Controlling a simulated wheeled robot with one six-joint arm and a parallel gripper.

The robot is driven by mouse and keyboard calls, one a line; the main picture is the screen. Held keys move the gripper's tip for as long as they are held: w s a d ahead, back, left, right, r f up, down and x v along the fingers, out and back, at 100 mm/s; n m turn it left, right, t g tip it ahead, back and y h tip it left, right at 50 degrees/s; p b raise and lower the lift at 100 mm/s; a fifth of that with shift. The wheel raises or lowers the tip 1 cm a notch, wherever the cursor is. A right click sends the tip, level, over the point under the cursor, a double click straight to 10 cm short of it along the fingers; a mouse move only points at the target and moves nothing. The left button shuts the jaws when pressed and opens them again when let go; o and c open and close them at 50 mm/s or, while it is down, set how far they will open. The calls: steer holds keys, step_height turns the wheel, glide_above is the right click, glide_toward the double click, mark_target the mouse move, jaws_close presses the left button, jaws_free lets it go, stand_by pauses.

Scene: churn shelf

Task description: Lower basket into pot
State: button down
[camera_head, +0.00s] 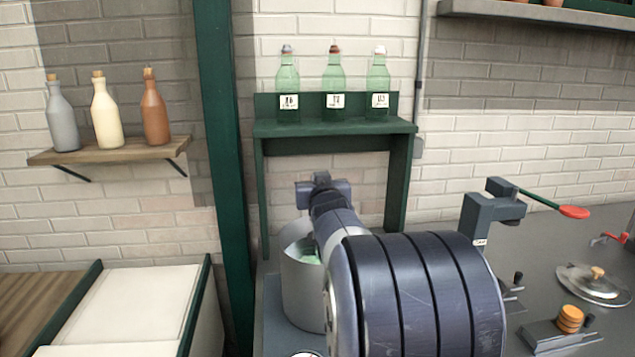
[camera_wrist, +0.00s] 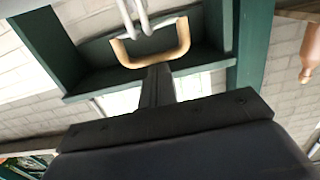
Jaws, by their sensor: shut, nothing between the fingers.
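The metal pot (camera_head: 303,300) stands below the green shelf, partly hidden by my arm, with something pale green inside. In the wrist view, which looks upside down, a tan U-shaped handle (camera_wrist: 150,60) on pale wires is just beyond my fingertips; it looks like the basket's handle. The basket body is not clearly visible, and I cannot tell whether it is inside the pot. My gripper (camera_head: 321,180) is above the pot, in front of the shelf frame. Its dark fingers (camera_wrist: 158,72) are shut and empty, close to the handle; contact cannot be told.
The green shelf (camera_head: 335,127) behind the pot holds three green bottles. A wooden wall shelf (camera_head: 110,152) with three bottles is at left. At right, the grey counter (camera_head: 550,240) carries a lever press (camera_head: 490,215), a lid (camera_head: 592,284) and an orange-knobbed fixture (camera_head: 570,318).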

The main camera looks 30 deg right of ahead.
steer(key=s+a+r+p, duration=0.1)
steer(key=s+a+r, duration=0.3)
steer(key=s, duration=0.5)
steer(key=shift+s+a+r+p, duration=0.15)
steer(key=shift+s+a+p, duration=0.2)
steer(key=shift+a, duration=0.05)
steer(key=shift+w, duration=0.15)
steer(key=w+d+f, duration=0.1)
steer(key=w, duration=0.2)
steer(key=w+d+f, duration=0.1)
steer(key=w+d, duration=0.1)
steer(key=w, duration=0.1)
steer(key=w+d+f+b, duration=0.1)
steer(key=w, duration=0.2)
steer(key=shift+d, duration=0.35)
steer(key=shift+w+f+b, duration=0.2)
steer(key=shift+f+b, duration=0.1)
steer(key=shift+f, duration=0.3)
